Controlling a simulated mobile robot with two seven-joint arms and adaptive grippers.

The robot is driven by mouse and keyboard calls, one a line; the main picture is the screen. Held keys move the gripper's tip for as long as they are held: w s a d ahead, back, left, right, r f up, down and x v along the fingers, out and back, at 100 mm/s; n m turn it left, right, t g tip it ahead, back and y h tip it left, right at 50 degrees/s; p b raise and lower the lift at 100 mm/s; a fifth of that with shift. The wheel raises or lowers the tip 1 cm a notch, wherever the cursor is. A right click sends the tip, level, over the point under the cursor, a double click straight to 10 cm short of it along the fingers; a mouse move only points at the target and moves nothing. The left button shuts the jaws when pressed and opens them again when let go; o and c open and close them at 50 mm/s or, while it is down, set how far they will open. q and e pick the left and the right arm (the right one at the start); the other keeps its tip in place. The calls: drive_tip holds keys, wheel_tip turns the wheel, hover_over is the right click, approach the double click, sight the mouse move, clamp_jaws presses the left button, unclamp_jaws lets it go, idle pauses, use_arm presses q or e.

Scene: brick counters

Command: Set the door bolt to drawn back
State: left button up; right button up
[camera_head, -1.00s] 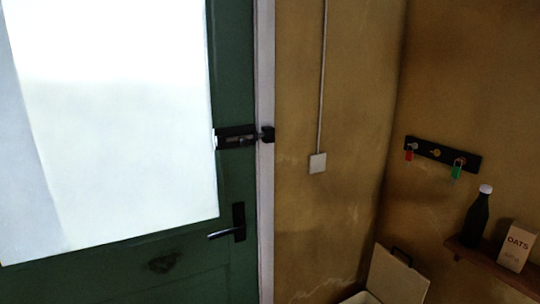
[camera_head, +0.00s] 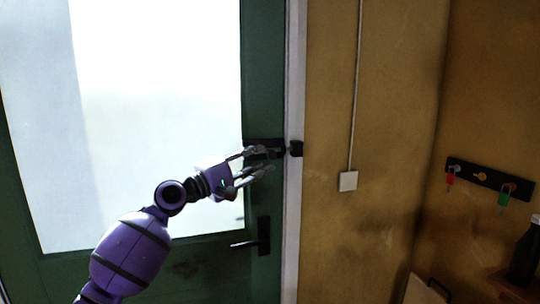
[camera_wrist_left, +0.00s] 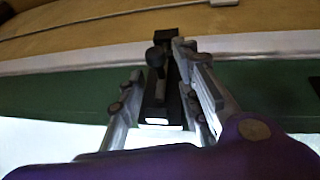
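The black door bolt (camera_head: 262,143) is on the green door (camera_head: 263,190), near its right edge. Its black keeper (camera_head: 296,149) is on the white frame, and the rod appears to span the gap to it. My left gripper (camera_head: 262,161) is at the bolt, its fingers partly covering the plate. In the left wrist view the fingers of my left gripper (camera_wrist_left: 160,66) are spread on either side of the bolt, whose dark round knob (camera_wrist_left: 156,57) stands between them. No grip shows; whether a finger touches is unclear. My right gripper is not in view.
A black door handle (camera_head: 263,236) is below the bolt. A bright glass pane (camera_head: 160,110) fills the door's left. A wall switch (camera_head: 348,181) and a key rack (camera_head: 490,179) are to the right. A dark bottle (camera_head: 524,255) stands at lower right.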

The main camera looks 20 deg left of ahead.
sight(270, 155)
use_arm(q)
drive_tip(key=shift+x, duration=2.25)
drive_tip(key=shift+d, duration=0.1)
drive_tip(key=shift+c, duration=0.5)
drive_tip(key=shift+f, duration=0.1)
clamp_jaws()
